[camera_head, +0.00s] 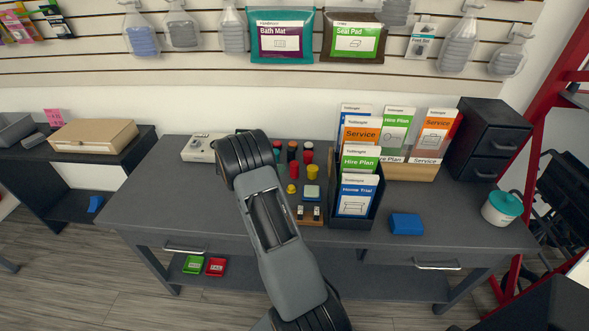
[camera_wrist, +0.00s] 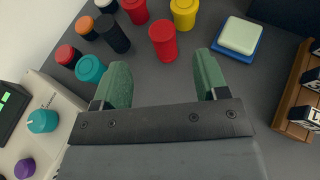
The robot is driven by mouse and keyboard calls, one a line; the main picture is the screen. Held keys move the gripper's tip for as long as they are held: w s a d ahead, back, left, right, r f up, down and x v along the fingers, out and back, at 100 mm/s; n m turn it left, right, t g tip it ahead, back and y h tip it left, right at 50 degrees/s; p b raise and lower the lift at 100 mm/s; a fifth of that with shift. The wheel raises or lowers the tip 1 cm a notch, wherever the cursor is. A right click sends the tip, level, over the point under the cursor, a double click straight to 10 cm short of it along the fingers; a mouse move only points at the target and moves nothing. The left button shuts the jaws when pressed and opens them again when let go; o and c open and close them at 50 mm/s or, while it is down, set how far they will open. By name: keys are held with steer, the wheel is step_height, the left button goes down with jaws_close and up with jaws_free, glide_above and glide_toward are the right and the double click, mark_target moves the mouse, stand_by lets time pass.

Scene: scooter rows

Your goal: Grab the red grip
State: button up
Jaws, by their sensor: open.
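My gripper (camera_wrist: 160,82) is open in the wrist view, its two green fingers apart with nothing between them. A red grip (camera_wrist: 163,40), a short cylinder with a wider top, stands just beyond the fingertips, between their lines. It also shows in the head view (camera_head: 295,171), right of my arm. A second red grip (camera_wrist: 134,10) stands farther off at the top of the wrist view and also shows in the head view (camera_head: 308,157). A yellow grip (camera_wrist: 184,12) stands close beside them. In the head view my arm hides the gripper's fingers.
A pale green block on a blue base (camera_wrist: 240,38) and a wooden rack (camera_wrist: 292,95) lie right. A brochure holder (camera_head: 352,220) stands nearby. The desk's left front (camera_head: 160,205) is clear.

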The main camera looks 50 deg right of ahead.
mark_target(294, 164)
steer(key=shift+p+x, duration=0.45)
steer(key=shift+x, duration=3.55)
steer(key=shift+s, duration=0.1)
steer(key=c, duration=1)
steer(key=shift+r, duration=0.15)
